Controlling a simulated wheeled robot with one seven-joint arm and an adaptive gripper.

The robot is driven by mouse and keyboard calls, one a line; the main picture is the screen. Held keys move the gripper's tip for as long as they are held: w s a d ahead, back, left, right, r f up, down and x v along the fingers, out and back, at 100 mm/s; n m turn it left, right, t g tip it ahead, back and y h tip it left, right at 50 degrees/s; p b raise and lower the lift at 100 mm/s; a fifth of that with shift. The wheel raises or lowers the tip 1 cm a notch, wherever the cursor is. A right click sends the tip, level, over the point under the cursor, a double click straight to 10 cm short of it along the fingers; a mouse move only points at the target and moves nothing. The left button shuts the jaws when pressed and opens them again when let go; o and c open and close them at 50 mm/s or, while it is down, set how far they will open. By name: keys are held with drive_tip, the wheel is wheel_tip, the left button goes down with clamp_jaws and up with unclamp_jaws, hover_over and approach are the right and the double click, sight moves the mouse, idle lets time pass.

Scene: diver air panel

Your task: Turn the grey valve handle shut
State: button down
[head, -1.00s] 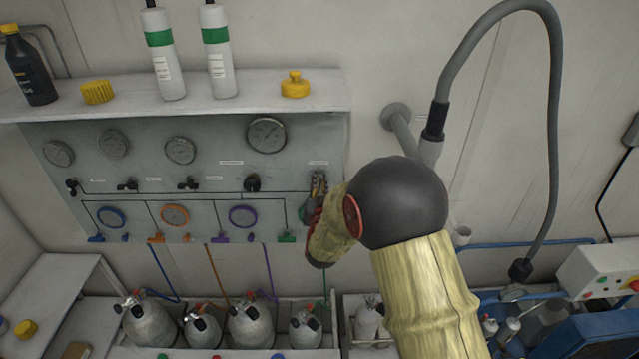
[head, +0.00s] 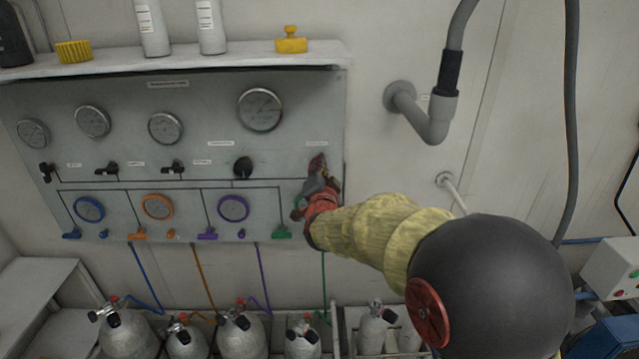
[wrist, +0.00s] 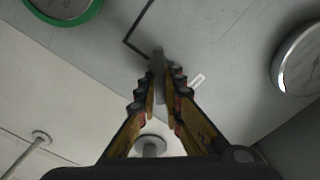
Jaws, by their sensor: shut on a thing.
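The grey valve handle (wrist: 158,64) shows in the wrist view as a narrow grey piece between my fingertips, in front of the grey panel. My gripper (wrist: 159,85) is shut on it, with one finger on each side. In the head view my gripper (head: 317,176) is at the right end of the panel (head: 290,120), below the small label. There my fingers and wrist mostly hide the handle, and its exact angle cannot be told.
Several small black valves, such as one at the middle (head: 243,167), and gauges (head: 260,110) sit left of my gripper. A shelf (head: 190,62) juts out above. A grey pipe (head: 425,115) sticks out of the wall at right. Cylinders (head: 240,335) stand below.

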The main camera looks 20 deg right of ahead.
drive_tip(key=m+b, duration=0.2)
drive_tip(key=b, duration=0.2)
drive_tip(key=f+m+b, duration=0.1)
drive_tip(key=m+b, duration=0.2)
drive_tip(key=b, duration=0.2)
drive_tip(key=shift+d+f, duration=0.1)
drive_tip(key=m+b, duration=0.3)
drive_tip(key=b, duration=0.1)
drive_tip(key=c, duration=1.9)
unclamp_jaws()
drive_tip(key=shift+r, duration=0.2)
drive_tip(key=shift+s, duration=0.15)
drive_tip(key=v, duration=1.1)
drive_tip(key=shift+s, duration=0.4)
